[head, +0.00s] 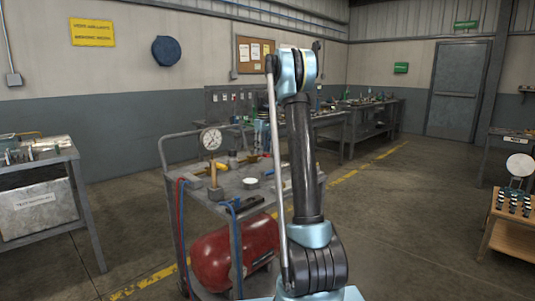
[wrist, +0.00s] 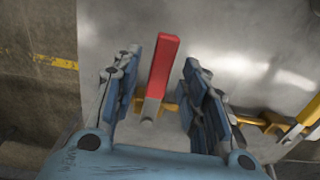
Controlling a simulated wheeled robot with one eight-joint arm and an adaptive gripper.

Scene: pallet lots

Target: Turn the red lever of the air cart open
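The air cart (head: 228,187) stands in front of me in the head view, with a red tank (head: 235,255) below its grey top and a round gauge (head: 211,138) on it. In the wrist view the red lever (wrist: 164,62) points up the picture, its grey metal root (wrist: 151,108) near yellow fittings (wrist: 262,123). My gripper (wrist: 160,68) is open, with one blue finger on each side of the lever. A gap shows between the lever and each finger. I cannot make out the lever in the head view, where my arm hides part of the cart.
Red and blue hoses (head: 181,225) hang at the cart's left side. A grey workbench (head: 40,185) stands at left, and more benches (head: 372,125) line the back. A wooden stand (head: 512,215) is at far right. The floor (head: 400,225) right of the cart is clear.

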